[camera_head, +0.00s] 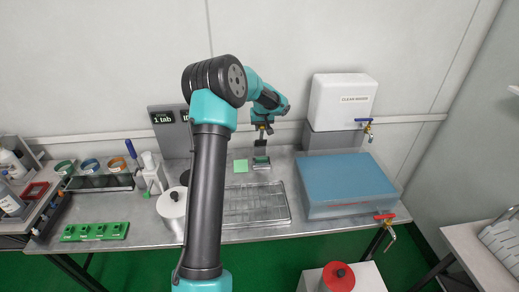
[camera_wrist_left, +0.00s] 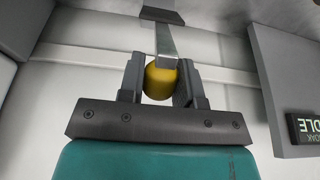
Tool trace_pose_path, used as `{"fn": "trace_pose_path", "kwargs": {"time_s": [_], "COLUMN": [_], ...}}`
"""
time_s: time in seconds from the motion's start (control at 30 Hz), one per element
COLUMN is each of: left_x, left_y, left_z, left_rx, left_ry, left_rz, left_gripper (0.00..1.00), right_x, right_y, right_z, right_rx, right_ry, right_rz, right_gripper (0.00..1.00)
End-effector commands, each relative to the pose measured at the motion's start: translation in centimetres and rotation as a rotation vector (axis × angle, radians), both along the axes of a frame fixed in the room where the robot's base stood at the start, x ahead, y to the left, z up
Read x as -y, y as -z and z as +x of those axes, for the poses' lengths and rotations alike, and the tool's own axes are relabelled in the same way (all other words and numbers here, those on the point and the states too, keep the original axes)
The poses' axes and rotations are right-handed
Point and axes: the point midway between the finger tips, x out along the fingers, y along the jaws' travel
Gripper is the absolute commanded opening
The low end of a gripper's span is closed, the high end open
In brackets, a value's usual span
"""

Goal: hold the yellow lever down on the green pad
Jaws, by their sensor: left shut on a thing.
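My left gripper (camera_head: 262,131) is at the back of the bench, above a small grey device with a green patch (camera_head: 261,160) on it. In the left wrist view the fingers (camera_wrist_left: 160,88) are shut around the yellow knob of the lever (camera_wrist_left: 160,80). A flat metal bar (camera_wrist_left: 166,42) runs from the knob to a dark block. In the head view the knob is too small to make out clearly. My right gripper is not in view.
A wire rack (camera_head: 262,205) lies in front of the device. A blue-topped bin (camera_head: 345,180) and a white water tank (camera_head: 342,100) stand to the right.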

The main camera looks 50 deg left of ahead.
Motion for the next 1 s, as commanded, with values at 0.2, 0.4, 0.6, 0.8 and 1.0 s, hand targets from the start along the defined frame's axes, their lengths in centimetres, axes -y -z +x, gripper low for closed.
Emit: {"fn": "trace_pose_path", "kwargs": {"time_s": [0.2,0.4,0.6,0.8,1.0], "left_x": [0.9,1.7,1.8,1.8,2.3], "left_y": [0.4,0.8,0.8,0.8,1.3], "left_z": [-0.7,-1.2,-1.3,-1.3,-1.8], "left_rx": [-0.002,-0.001,0.000,0.000,-0.003], "left_ry": [0.001,0.000,-0.001,-0.001,0.000], "left_rz": [-0.001,-0.002,-0.001,-0.001,0.000], "left_gripper": [0.08,0.08,0.08,0.08,0.08], "right_x": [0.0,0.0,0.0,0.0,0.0], "right_y": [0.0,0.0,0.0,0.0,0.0], "right_z": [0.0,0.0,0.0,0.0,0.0], "right_rx": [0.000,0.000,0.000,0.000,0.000], "right_ry": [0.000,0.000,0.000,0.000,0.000], "right_rz": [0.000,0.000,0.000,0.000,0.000], "right_gripper": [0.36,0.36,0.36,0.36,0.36]}}
